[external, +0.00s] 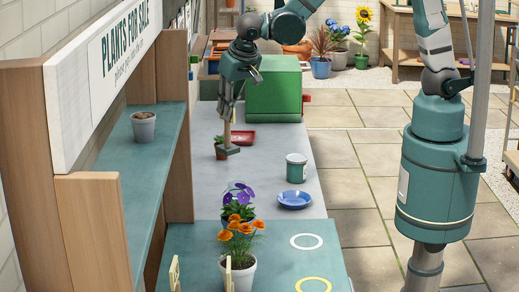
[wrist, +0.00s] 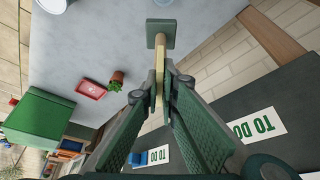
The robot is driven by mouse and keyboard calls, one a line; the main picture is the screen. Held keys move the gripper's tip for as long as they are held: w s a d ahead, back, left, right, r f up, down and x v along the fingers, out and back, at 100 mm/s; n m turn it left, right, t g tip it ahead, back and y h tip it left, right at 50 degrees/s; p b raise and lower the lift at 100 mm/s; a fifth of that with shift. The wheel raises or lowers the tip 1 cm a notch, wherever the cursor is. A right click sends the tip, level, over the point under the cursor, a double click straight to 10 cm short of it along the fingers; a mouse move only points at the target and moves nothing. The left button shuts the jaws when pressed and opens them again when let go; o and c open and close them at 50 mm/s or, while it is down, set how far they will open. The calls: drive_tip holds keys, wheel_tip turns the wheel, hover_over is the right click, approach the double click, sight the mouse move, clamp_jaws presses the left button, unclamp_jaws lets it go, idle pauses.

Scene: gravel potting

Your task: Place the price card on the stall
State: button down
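My gripper (external: 229,92) is above the grey bench and points down. In the wrist view its fingers (wrist: 158,88) are closed around a wooden stick (wrist: 158,70) that ends in a dark green square plate (wrist: 164,32). I cannot tell whether this piece is the price card. The stall (external: 174,170) is at the left, with a wooden frame and a green shelf. Two small cream uprights (external: 174,273) stand on the green front counter. No separate price card is clearly visible.
A red tray (external: 243,137) and a small potted plant (external: 220,147) are near the held piece. A green box (external: 273,90), green-white cup (external: 296,168) and blue saucer (external: 294,200) stand on the bench. Flower pots (external: 239,272) and two painted rings (external: 306,241) occupy the counter.

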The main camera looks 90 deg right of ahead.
drive_tip(key=a+r+n+y+p, duration=0.1)
drive_tip(key=a+r+n+p, duration=0.1)
drive_tip(key=a, duration=1.3)
drive_tip(key=a+r+n+p, duration=0.1)
drive_tip(key=a+r+p, duration=0.1)
drive_tip(key=a, duration=1.2)
drive_tip(key=s+a+f+n+y, duration=0.1)
drive_tip(key=s+a, duration=0.3)
drive_tip(key=a, duration=1.1)
drive_tip(key=s+a+f+n+t, duration=0.1)
drive_tip(key=s+a+n, duration=0.2)
drive_tip(key=a, duration=1.2)
drive_tip(key=s+a+f+n+y, duration=0.1)
drive_tip(key=s+a+n, duration=0.2)
drive_tip(key=a, duration=1.3)
drive_tip(key=s, duration=0.3)
drive_tip(key=shift+s+t+y+b, duration=0.3)
drive_tip(key=shift+s+t+b, duration=0.05)
drive_tip(key=shift+t, duration=0.05)
drive_tip(key=shift+f, duration=0.25)
wheel_tip(320, 180, down, 6)
drive_tip(key=shift+p, duration=0.35)
drive_tip(key=shift+f, duration=0.1)
